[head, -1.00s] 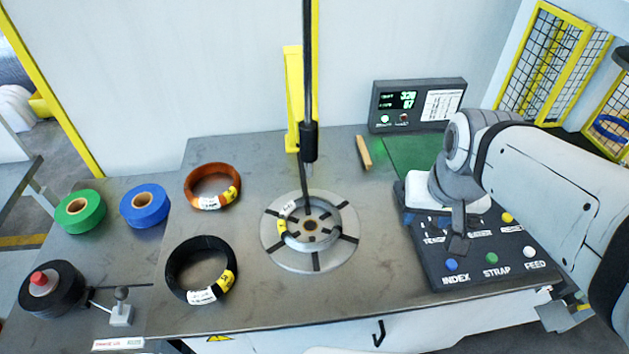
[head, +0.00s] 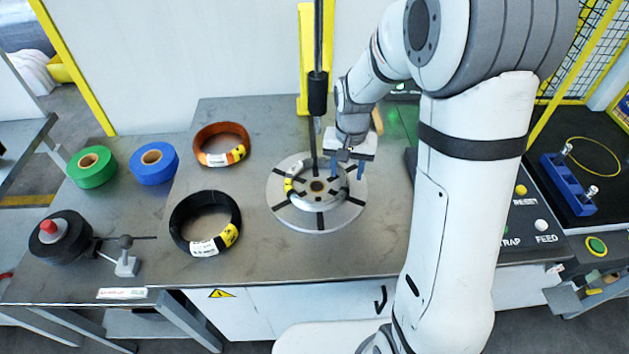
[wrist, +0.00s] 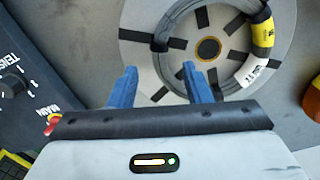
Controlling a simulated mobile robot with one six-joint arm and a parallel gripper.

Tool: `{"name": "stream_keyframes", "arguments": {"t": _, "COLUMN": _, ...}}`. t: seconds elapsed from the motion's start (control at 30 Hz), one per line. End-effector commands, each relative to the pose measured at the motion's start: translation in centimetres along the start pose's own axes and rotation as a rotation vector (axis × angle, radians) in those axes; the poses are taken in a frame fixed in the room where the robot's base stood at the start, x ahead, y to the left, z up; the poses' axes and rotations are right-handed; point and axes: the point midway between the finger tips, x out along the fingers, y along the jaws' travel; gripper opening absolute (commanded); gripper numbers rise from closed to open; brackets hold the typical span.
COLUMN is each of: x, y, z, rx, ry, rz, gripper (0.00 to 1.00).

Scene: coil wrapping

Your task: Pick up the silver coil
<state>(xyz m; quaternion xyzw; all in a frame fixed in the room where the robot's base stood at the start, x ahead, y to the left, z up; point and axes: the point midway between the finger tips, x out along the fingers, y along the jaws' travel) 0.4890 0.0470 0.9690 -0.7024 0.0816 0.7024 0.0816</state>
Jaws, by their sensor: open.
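The silver coil (head: 292,191) lies flat on the round grey turntable (head: 332,217), around its dark centre hub. It carries a yellow and white label. In the wrist view the coil (wrist: 180,66) is in the upper middle, with its label at the right. My gripper (head: 347,172) is open, its blue fingers pointing down over the right side of the turntable. I cannot tell the exact height above the coil. The arm partly covers the turntable's far right side.
A vertical pole (head: 318,95) stands close behind the coil. An orange coil (head: 209,161) and a black coil (head: 182,241) lie to the left, with green (head: 92,167) and blue (head: 154,164) tape rolls beyond. A control panel (wrist: 35,75) is beside my gripper.

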Motion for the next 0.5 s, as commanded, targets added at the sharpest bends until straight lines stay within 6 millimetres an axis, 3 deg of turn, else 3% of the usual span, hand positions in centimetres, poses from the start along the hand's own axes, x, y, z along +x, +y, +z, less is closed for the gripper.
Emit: {"name": "stream_keyframes", "arguments": {"t": 0.5, "x": 5.8, "y": 0.5, "z": -0.7, "rx": 0.014, "ry": -0.001, "rz": 0.0, "gripper": 0.45}}
